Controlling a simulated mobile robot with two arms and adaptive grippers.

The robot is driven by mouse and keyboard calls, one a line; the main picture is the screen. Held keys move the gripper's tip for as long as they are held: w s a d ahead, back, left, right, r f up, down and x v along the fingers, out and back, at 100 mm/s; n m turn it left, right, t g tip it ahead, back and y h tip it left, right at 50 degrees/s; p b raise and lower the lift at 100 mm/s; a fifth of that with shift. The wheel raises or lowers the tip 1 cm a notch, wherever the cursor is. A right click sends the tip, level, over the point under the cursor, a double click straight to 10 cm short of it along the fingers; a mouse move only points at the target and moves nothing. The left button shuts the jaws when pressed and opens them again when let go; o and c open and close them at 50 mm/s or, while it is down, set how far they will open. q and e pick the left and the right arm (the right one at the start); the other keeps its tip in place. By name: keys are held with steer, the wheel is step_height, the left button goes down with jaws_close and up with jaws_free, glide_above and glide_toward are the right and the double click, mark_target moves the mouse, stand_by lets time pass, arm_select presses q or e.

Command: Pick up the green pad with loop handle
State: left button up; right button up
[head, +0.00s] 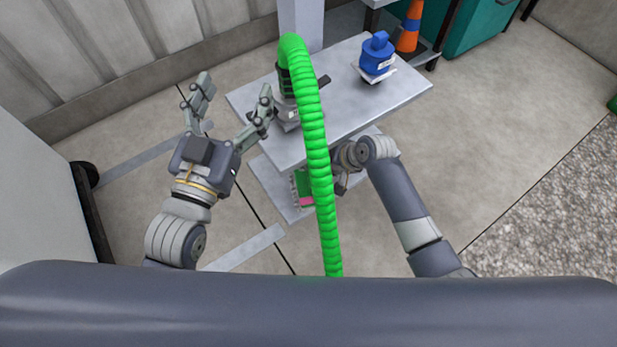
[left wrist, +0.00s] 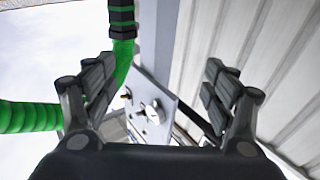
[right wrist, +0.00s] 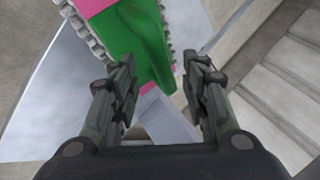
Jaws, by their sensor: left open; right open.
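The green pad (right wrist: 140,40) shows in the right wrist view with pink parts and grey beaded edges; I cannot make out its loop handle. In the head view a green and pink piece of it (head: 303,187) shows at the lower shelf, partly hidden by the green hose. My right gripper (right wrist: 161,65) is open, with the pad ahead of and between its fingers; I cannot tell if they touch it. In the head view the hose and arm partly cover that gripper. My left gripper (head: 234,92) is open and empty, left of the table.
A blue device (head: 376,55) stands at the table's back right. An orange cone (head: 409,30) and a teal bin (head: 480,25) stand behind.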

steer(key=shift+w+a+f+b, duration=0.2)
steer(key=shift+a+f+b, duration=0.1)
steer(key=shift+f, duration=0.15)
jaws_close()
arm_select(q)
steer(key=r+t, duration=0.1)
steer(key=r, duration=0.1)
steer(key=s+r+t+h, duration=0.1)
steer(key=r, duration=0.1)
steer(key=shift+s+d+r, duration=0.1)
steer(key=shift+d, duration=0.05)
arm_select(e)
steer(key=shift+s+f, duration=0.1)
